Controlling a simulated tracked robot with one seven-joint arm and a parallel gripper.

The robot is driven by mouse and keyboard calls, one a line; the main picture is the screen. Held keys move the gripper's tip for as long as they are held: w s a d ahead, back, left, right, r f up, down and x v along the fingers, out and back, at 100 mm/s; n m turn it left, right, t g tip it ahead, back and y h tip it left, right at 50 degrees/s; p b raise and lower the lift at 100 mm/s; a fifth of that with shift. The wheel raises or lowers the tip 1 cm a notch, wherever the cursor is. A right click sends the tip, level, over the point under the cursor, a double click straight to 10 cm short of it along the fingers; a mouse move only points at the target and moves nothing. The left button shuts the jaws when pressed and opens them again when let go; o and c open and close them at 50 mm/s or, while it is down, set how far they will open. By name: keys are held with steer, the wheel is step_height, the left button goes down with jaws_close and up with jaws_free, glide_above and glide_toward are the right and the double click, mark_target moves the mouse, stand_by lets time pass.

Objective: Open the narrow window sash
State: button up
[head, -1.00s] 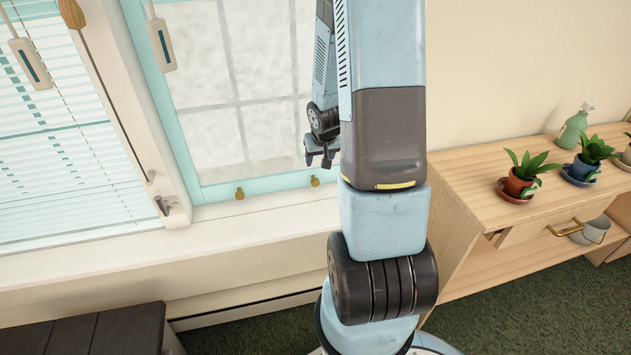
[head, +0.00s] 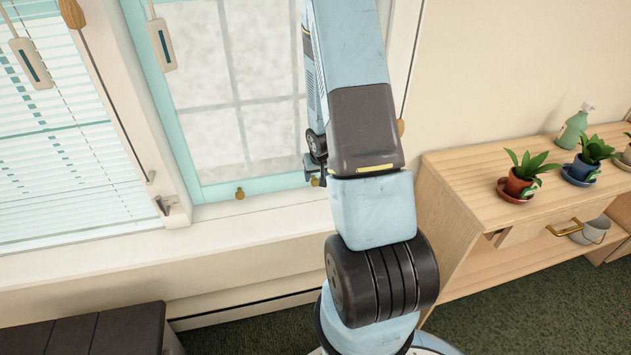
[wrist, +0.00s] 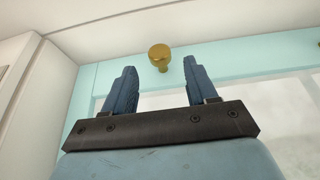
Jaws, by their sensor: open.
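The narrow window sash (head: 265,184) has a turquoise frame around frosted panes in the head view. Two brass knobs sit on its bottom rail: the left knob (head: 239,193) is clear, and the right knob (head: 315,181) is partly hidden by my gripper (head: 314,168). In the wrist view my gripper (wrist: 160,76) is open and empty. A brass knob (wrist: 159,57) shows between and just beyond its fingertips, with no visible contact. Another knob (wrist: 318,43) is cut off at the right edge. The sash looks shut. My arm hides its right side in the head view.
A wooden shelf unit (head: 465,185) with potted plants (head: 520,180) and a spray bottle (head: 573,128) stands right. A dark bench (head: 90,330) is bottom left.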

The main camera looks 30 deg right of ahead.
mark_target(315, 180)
steer(key=shift+x, duration=2.45)
jaws_close()
